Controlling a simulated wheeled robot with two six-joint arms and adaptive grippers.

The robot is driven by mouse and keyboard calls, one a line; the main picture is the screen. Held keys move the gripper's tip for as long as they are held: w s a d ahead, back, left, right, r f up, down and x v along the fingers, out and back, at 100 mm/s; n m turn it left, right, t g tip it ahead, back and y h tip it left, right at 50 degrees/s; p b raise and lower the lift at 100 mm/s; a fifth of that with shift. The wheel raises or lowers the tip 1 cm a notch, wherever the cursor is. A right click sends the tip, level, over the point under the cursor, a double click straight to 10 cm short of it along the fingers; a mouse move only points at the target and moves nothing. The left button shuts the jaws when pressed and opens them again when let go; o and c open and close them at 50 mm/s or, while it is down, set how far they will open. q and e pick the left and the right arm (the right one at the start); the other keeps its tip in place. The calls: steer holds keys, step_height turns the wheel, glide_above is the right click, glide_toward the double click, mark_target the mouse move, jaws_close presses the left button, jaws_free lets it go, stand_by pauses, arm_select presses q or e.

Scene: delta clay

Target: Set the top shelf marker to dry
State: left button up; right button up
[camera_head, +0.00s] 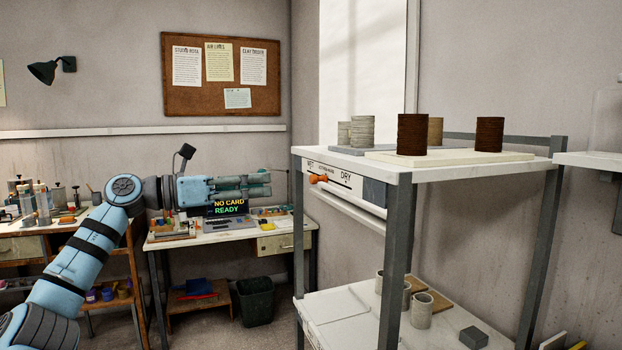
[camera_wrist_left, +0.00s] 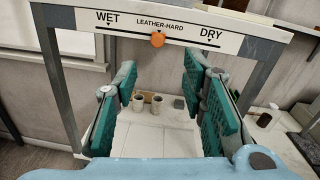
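The top shelf marker is an orange knob (camera_head: 319,179) on the white label strip (camera_head: 340,178) along the shelf's front edge. In the left wrist view the knob (camera_wrist_left: 158,39) sits near the middle of the strip, below "LEATHER-HARD", between "WET" at left and "DRY" (camera_wrist_left: 211,35) at right. My left gripper (camera_head: 266,184) is level with the strip, to its left and apart from the knob. In the left wrist view the left gripper (camera_wrist_left: 160,68) has its green-padded fingers wide apart with nothing between them; the knob shows beyond and above the gap. My right gripper is out of view.
Dark brown cylinders (camera_head: 412,134) and grey ones (camera_head: 362,131) stand on boards on the top shelf. The lower shelf (camera_head: 335,306) holds pale cups (camera_head: 421,310) and a dark block (camera_head: 473,338). A desk with a "NO CARD READY" screen (camera_head: 228,206) stands behind my left arm.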

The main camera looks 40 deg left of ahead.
mark_target(311, 180)
arm_select(q)
steer(key=p+x, duration=0.9)
steer(key=x, duration=0.3)
steer(key=shift+w+a+r+p, duration=0.15)
steer(key=shift+w+p, duration=0.05)
steer(key=shift+p, duration=0.1)
steer(key=shift+w, duration=0.35)
steer(key=shift+f, duration=0.25)
steer(key=shift+s, duration=0.1)
jaws_close()
